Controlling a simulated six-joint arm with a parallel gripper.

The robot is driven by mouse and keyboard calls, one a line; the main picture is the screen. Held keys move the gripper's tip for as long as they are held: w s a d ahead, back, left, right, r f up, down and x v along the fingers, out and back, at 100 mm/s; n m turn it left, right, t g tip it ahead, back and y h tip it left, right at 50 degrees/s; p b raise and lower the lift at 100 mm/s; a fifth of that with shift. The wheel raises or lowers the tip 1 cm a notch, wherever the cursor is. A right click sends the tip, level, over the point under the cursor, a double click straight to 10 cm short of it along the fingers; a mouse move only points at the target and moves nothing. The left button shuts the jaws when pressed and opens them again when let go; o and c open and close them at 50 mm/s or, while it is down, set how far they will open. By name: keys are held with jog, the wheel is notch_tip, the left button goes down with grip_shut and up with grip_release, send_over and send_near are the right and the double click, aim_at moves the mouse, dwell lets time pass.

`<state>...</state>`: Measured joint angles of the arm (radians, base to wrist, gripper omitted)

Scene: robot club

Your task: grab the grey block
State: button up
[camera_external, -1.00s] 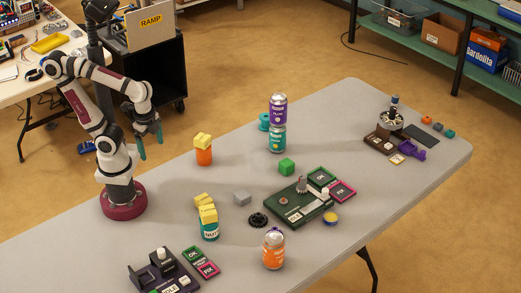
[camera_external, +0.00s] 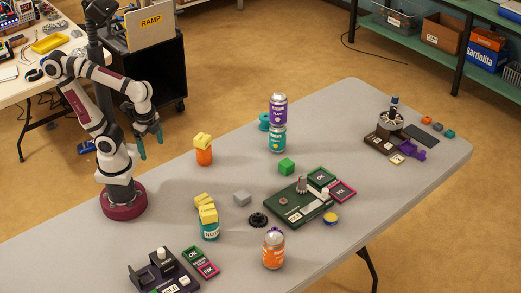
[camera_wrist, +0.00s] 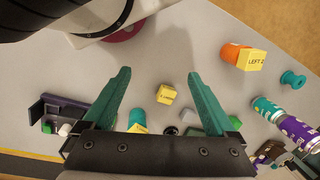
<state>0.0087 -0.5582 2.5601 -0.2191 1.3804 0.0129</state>
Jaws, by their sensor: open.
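The grey block (camera_external: 242,199) lies on the table, right of the teal can with a yellow block on top and left of the black gear. In the wrist view a pale grey shape (camera_wrist: 188,115) beside the right finger looks like this block, partly hidden by that finger. My gripper (camera_external: 150,141) is raised above the table near my base, well apart from the block.
A yellow block (camera_external: 203,199) stands close left of the grey block, by the teal can (camera_external: 210,231). The black gear (camera_external: 258,219) and green block (camera_external: 287,166) are to the right. An orange can (camera_external: 204,156) topped with yellow stands behind. Stacked cans (camera_external: 278,124) rise farther back.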

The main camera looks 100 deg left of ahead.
dwell(0.6)
jog(key=m+t+y, duration=0.1)
jog(key=m+t, duration=0.2)
jog(key=m, duration=1.8)
send_over(238, 196)
jog(key=s+d, duration=0.4)
jog(key=d, duration=0.1)
notch_tip(238, 196, down, 7)
jog(key=x, duration=1)
jog(key=a+x, duration=0.1)
jog(key=x, duration=0.4)
jog(key=shift+w+f, duration=0.2)
jog(key=shift+w, duration=0.05)
grip_shut()
jog(key=shift+r, duration=0.1)
